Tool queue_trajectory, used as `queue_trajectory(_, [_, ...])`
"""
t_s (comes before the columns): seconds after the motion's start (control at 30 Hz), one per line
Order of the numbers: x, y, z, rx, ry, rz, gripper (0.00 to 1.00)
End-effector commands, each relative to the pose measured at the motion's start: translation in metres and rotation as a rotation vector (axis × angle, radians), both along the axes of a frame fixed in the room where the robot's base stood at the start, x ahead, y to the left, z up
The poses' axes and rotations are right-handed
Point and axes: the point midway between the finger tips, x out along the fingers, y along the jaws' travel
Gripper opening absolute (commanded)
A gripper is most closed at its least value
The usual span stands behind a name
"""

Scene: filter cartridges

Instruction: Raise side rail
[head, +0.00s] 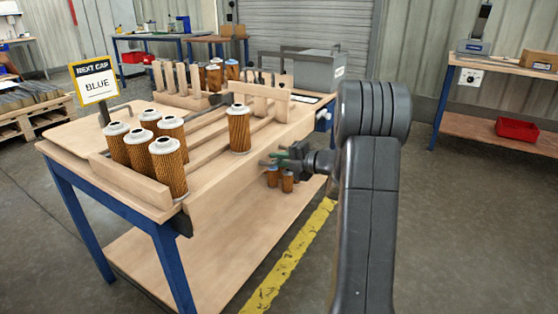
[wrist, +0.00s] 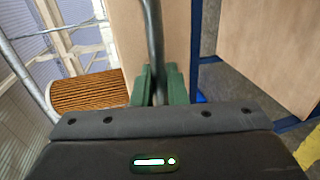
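A long pale wooden board (head: 235,178) runs along the near side of the bench; I cannot tell surely whether it is the side rail. My gripper (head: 276,159) is at that side, just below the bench top. In the wrist view its green fingers (wrist: 156,88) stand on both sides of a grey bar (wrist: 153,40) and appear shut on it. The bar runs along the wooden board (wrist: 174,35). How the bar joins the rail is hidden.
Several filter cartridges (head: 166,166) stand at the bench's left, and one (head: 239,130) near the middle. Two small cartridges (head: 287,181) show below my gripper. The floor (head: 430,230) at right is clear.

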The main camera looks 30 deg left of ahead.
Motion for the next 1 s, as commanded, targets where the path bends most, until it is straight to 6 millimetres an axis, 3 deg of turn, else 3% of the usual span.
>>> queue_trajectory(0.27, [0.0,0.0,0.008,0.0,0.0,0.0,0.0])
queue_trajectory(0.6, [0.0,0.0,0.054,0.001,-0.002,0.0,0.0])
queue_trajectory(0.93, [0.001,0.0,0.058,0.005,-0.004,0.0,0.0])
queue_trajectory(0.97, [0.001,0.0,0.058,0.005,-0.005,0.0,0.14])
queue_trajectory(1.0, [0.001,0.0,0.058,0.006,-0.004,0.001,0.22])
